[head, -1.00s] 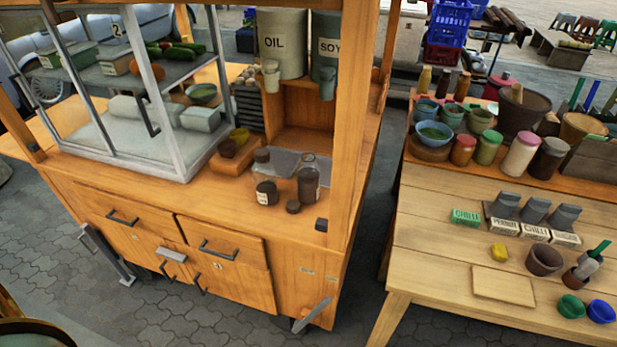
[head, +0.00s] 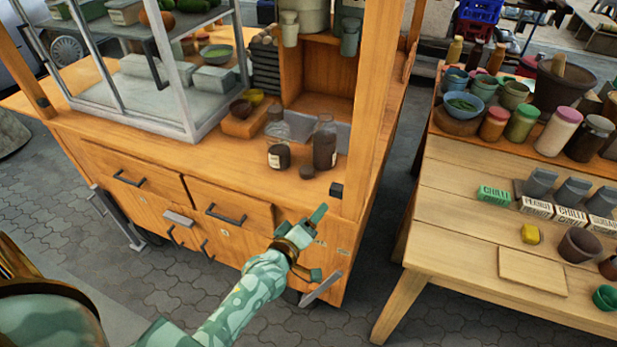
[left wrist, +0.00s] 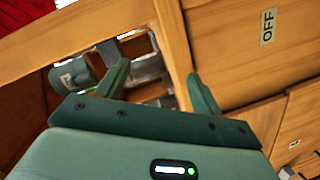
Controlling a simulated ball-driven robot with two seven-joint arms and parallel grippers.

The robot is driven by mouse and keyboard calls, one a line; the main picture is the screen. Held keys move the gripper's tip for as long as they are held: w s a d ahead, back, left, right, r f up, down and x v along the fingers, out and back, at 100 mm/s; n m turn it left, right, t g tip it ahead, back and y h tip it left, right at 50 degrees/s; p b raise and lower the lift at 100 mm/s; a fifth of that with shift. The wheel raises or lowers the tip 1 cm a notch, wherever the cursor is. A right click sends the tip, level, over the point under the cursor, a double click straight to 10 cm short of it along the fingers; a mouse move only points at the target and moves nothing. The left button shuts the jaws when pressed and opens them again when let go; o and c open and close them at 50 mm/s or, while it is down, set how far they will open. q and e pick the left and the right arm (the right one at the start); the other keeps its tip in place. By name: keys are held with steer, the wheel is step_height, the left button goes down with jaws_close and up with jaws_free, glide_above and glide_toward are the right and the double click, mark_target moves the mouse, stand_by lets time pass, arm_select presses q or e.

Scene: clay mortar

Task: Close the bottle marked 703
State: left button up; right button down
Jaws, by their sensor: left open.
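Two dark-filled glass bottles stand upright near the front right of the cart counter. The left bottle (head: 279,155) has a pale label and a dark cap on top. The right bottle (head: 324,148) appears to have an open neck. A small dark cap (head: 306,173) lies on the counter in front, between them. I cannot read 703 on either bottle. My left gripper (head: 314,245) is open and empty, in front of the cart, below the counter edge and apart from the bottles. Its two spread fingers also show in the left wrist view (left wrist: 158,75). My right gripper is not in view.
The cart's corner post (head: 370,110) rises right of the bottles, with a small black block (head: 336,190) at its foot. A glass case (head: 150,70) stands left. Drawers (head: 230,205) face me. A wooden table (head: 450,230) with jars and boxes stands right.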

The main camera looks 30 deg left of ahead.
arm_select(q)
steer(key=w+a+r+n+t+y+b, duration=0.1)
steer(key=w+a+r+n+y, duration=0.1)
steer(key=a+r+n+y, duration=0.7)
steer(key=w+a+r+n+t+y+b, duration=0.1)
steer(key=a+r+n+t+y, duration=0.3)
steer(key=r+n, duration=1.05)
steer(key=s+a+f+n+g+y, duration=0.1)
steer(key=a+n+g+y, duration=0.25)
steer(key=n+g, duration=0.65)
steer(key=s+a+f+n+g+y, duration=0.15)
steer(key=a+n+g, duration=0.4)
steer(key=n, duration=0.85)
step_height(320, 180, down, 4)
steer(key=w+d+n+g+h+b, duration=0.1)
steer(key=w+d+n+g+h, duration=0.15)
steer(key=n+h, duration=0.5)
steer(key=w+d+f+n+t+h, duration=0.1)
steer(key=w+d+n+h, duration=0.4)
steer(key=d, duration=0.8)
steer(key=n+h, duration=0.3)
steer(key=h, duration=0.1)
steer(key=shift+n, duration=0.4)
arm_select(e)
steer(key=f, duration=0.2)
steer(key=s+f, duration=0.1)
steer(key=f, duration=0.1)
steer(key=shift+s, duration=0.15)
arm_select(q)
steer(key=shift+a, duration=0.1)
